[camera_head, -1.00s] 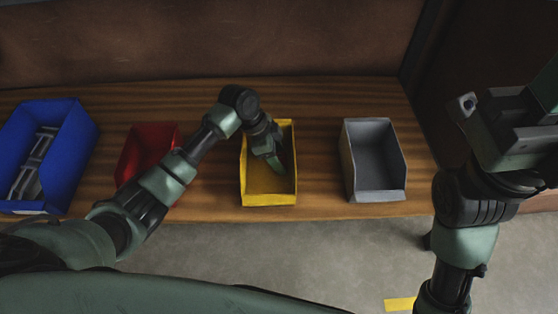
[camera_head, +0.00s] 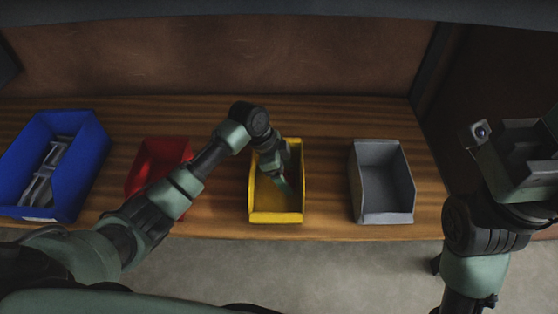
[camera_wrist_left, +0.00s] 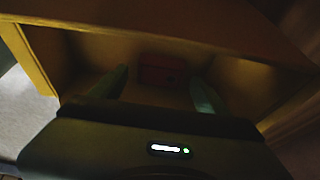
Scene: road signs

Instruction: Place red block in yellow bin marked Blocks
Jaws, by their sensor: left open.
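The yellow bin (camera_head: 276,217) stands on the wooden shelf, between the red bin and the grey bin. My left gripper (camera_head: 281,178) reaches down into it in the head view. In the left wrist view the red block (camera_wrist_left: 163,69) lies inside the yellow bin, beyond and between the two spread green fingers. The left gripper is open and apart from the block. The block does not show in the head view. No "Blocks" marking is readable. My right gripper (camera_head: 528,150) is raised at the right edge, and its fingers are not clear.
On the wooden shelf (camera_head: 330,170), a blue bin (camera_head: 85,165) holding grey parts and a red bin (camera_head: 165,155) stand left of the yellow one. A grey bin (camera_head: 385,192) stands to its right. A brown wall is behind the shelf.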

